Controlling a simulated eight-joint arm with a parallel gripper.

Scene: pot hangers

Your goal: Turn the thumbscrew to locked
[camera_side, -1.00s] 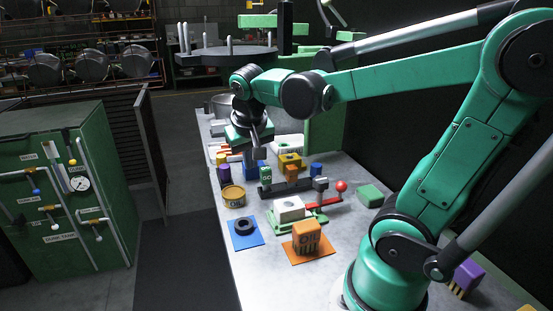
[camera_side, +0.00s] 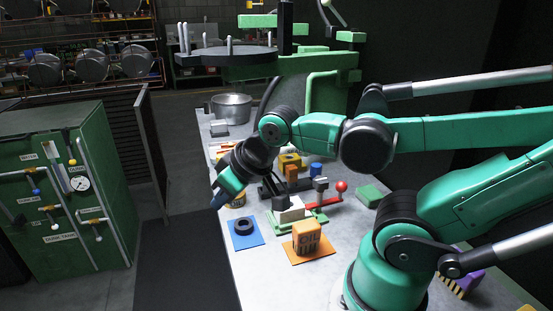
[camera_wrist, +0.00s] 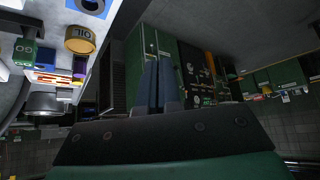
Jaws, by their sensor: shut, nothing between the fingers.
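My gripper (camera_side: 219,203) is at the table's left edge in the side view, tilted down and to the left. Its two blue fingers (camera_wrist: 155,85) are pressed together in the wrist view, with nothing between them. I cannot pick out the thumbscrew with certainty. A green fixture with a white block (camera_side: 292,212) stands on the table to the right of the gripper. Beside it is a red lever with a red ball (camera_side: 341,187) and a grey block (camera_side: 320,184). My wrist hides part of the dark bar behind the fixture.
A blue mat (camera_side: 257,238) with a black ring (camera_side: 243,226) and an orange block (camera_side: 306,236) lie nearer. A yellow tin (camera_wrist: 80,40) stands near the table edge. A metal pot (camera_side: 231,108) is farther back. A green cabinet (camera_side: 62,190) stands left, across the floor.

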